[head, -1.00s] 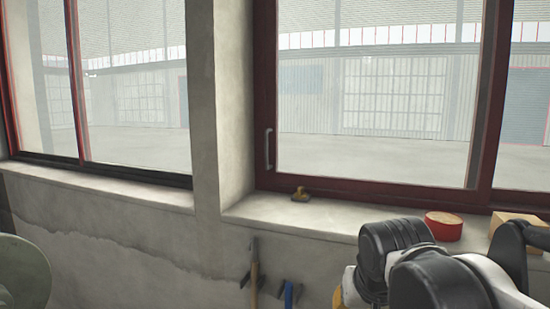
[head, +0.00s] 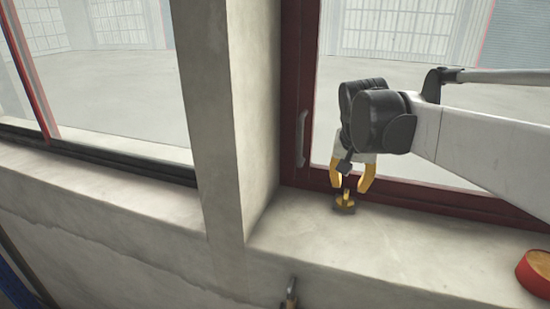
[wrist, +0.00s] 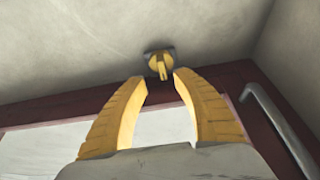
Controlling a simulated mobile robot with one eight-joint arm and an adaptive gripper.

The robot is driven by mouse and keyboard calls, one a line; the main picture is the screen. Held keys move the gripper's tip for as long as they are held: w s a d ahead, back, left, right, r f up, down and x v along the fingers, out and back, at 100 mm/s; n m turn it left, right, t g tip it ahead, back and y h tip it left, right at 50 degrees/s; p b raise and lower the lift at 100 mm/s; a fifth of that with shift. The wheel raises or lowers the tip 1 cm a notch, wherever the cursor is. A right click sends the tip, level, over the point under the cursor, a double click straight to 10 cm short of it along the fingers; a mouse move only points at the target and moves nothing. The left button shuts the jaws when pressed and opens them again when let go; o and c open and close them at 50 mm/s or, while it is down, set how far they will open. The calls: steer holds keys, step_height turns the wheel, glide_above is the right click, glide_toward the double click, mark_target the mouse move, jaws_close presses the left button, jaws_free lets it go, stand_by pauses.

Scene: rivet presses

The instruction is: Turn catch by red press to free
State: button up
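A small yellow catch (head: 345,199) on a grey base sits on the window sill, against the bottom of the dark red window frame. It also shows in the wrist view (wrist: 160,66), its lever pointing towards my gripper. My gripper (head: 351,189) is open, its two yellow fingers just above the catch, one to each side in the head view. In the wrist view the fingertips (wrist: 160,80) are apart with nothing between them, just short of the catch. I cannot tell whether a finger touches it. No red press is recognisable in these frames.
The pale sill (head: 420,240) is clear around the catch. A red round tin-like object (head: 536,272) stands on the sill at right. A window handle (head: 302,138) is on the frame left of my gripper. A concrete pillar (head: 215,120) stands further left.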

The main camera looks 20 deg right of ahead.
mark_target(346, 194)
steer(key=x, duration=0.6)
steer(key=shift+w+f+p, duration=0.2)
steer(key=shift+w+p, duration=0.1)
steer(key=shift+w, duration=0.05)
jaws_close()
